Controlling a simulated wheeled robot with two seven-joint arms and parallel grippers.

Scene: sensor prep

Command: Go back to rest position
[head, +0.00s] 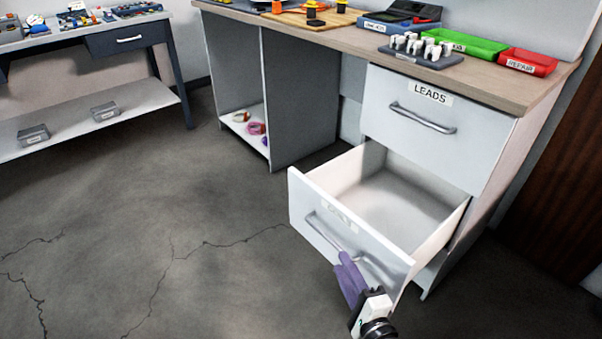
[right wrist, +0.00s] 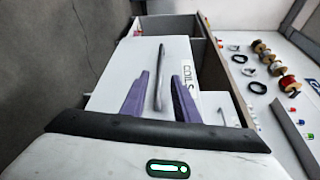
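My right gripper (head: 346,262) has purple fingers and is at the front of the open lower drawer (head: 300,205), by its bar handle (head: 322,230). In the right wrist view, the fingers of the right gripper (right wrist: 161,76) are spread apart, with the handle (right wrist: 159,90) showing between them. Whether they touch the handle I cannot tell. The drawer front (right wrist: 120,75) bears a label reading COILS in that view. The inside of the drawer looks empty in the head view. My left gripper is not in view.
The upper drawer marked LEADS (head: 412,125) is shut. The worktop (head: 350,38) above holds a green tray (head: 465,41), a red REPAIR tray (head: 528,62) and a rack of white pieces (head: 420,52). A side bench (head: 100,42) stands at left. The floor (head: 150,230) between is clear.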

